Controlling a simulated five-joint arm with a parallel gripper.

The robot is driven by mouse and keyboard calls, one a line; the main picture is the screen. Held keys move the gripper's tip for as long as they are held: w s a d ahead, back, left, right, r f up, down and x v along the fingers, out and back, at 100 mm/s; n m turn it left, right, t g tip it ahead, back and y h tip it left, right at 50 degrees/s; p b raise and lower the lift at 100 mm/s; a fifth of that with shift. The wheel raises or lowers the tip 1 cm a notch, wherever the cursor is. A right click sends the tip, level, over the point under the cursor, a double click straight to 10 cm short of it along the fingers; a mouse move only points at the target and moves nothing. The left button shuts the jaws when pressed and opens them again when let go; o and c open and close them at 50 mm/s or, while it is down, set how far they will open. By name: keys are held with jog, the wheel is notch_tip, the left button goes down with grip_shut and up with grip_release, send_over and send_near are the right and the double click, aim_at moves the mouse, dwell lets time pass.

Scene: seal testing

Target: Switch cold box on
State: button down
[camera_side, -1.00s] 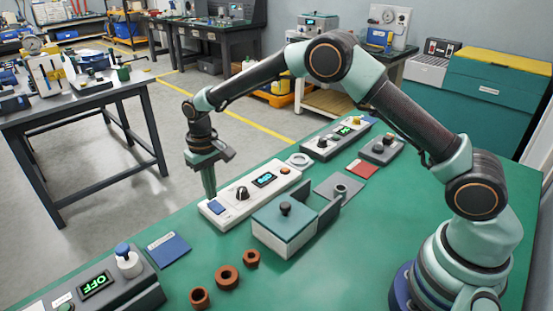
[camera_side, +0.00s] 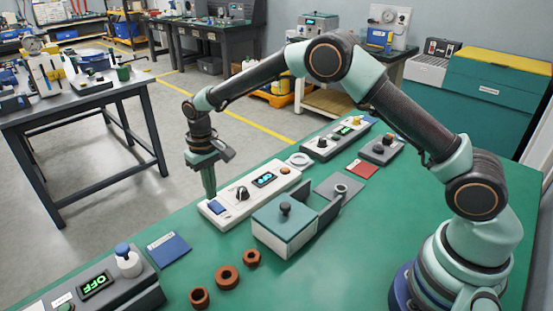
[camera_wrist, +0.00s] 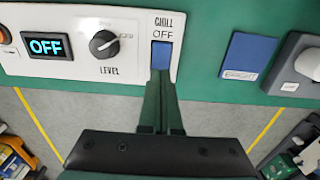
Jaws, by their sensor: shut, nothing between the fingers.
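The white control panel (camera_side: 229,208) lies on the green bench, and it fills the upper left of the wrist view (camera_wrist: 78,18). It carries a blue switch (camera_wrist: 162,56) under the words CHILL and OFF, a black LEVEL knob (camera_wrist: 104,43) and a display (camera_wrist: 46,46) reading OFF. The blue switch also shows in the side view (camera_side: 216,208). My gripper (camera_side: 211,195) points down at the switch, shut and empty. In the wrist view its fingertips (camera_wrist: 161,76) overlap the switch's lower end; I cannot tell whether they touch it.
A box with a teal lid (camera_side: 284,222) and black knob stands close in front of the panel. A blue card (camera_side: 169,247) and a grey unit reading OFF (camera_side: 97,286) are at lower left. Brown rings (camera_side: 227,277) lie in front.

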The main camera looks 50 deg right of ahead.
jog(key=shift+f, duration=0.9)
dwell(0.7)
jog(key=shift+r, duration=3.5)
jog(key=shift+r, duration=0.1)
notch_tip(320, 180, up, 7)
jog(key=t, duration=0.1)
send_over(213, 203)
jog(key=s+d, duration=0.3)
jog(key=s+d+r+t, duration=0.2)
jog(key=s+d+r, duration=0.2)
jog(key=s+r, duration=0.25)
jog(key=s+d+t, duration=0.1)
jog(key=s+d, duration=0.2)
jog(key=s, duration=0.4)
jog(key=s+d+t, duration=0.1)
jog(key=s+d, duration=0.1)
jog(key=s, duration=0.4)
jog(key=shift+s+d+r+t, duration=0.3)
jog(key=shift+s+d+r, duration=0.05)
jog(key=shift+d+r, duration=0.1)
